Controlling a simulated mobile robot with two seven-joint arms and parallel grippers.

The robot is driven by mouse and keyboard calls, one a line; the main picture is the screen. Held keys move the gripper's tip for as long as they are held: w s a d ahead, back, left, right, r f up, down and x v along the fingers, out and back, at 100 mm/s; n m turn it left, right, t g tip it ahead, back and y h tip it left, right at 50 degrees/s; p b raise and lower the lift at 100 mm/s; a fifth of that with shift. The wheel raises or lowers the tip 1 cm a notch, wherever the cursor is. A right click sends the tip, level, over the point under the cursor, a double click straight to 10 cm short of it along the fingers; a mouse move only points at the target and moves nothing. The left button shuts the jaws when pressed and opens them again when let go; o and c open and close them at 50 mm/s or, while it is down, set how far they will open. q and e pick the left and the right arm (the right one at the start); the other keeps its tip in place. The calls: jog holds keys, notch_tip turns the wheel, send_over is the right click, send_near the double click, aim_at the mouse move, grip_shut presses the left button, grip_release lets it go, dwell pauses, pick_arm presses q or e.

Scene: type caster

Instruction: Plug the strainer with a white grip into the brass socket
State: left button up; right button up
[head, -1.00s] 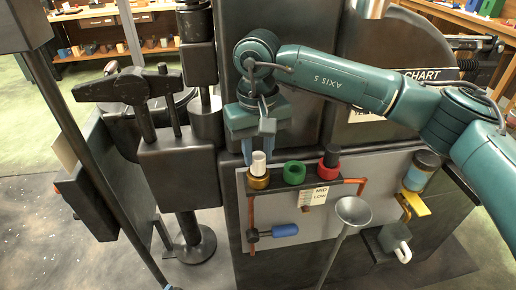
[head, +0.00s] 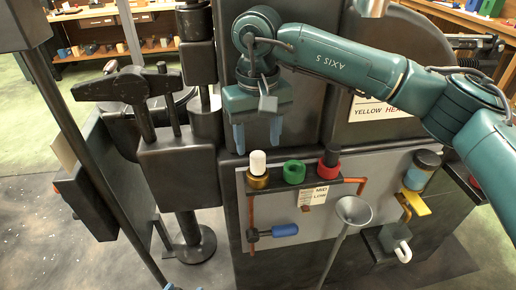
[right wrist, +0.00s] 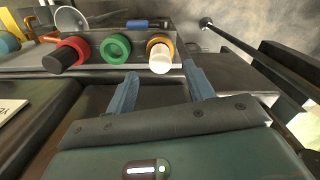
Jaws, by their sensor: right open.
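The strainer's white grip (head: 257,162) stands upright in the brass socket (head: 258,181) on the panel's upper ledge. In the right wrist view the white grip (right wrist: 160,60) points toward the camera out of the brass socket (right wrist: 160,41). My right gripper (head: 257,148) is open and empty, above and behind the white grip in the head view. In the right wrist view its two blue fingers (right wrist: 160,80) are spread apart, with nothing between them. How deep the strainer sits is hidden by the socket.
Beside the brass socket are an empty-looking green ring socket (head: 294,172) and a red socket (head: 329,170) holding a black grip. A grey funnel (head: 353,210) stands in front of the panel. A blue-handled valve (head: 285,230) is below. A dark post rises at the left.

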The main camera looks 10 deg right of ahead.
aim_at(258, 155)
notch_tip(258, 155, up, 10)
dwell(0.3)
jog(key=shift+f, duration=0.1)
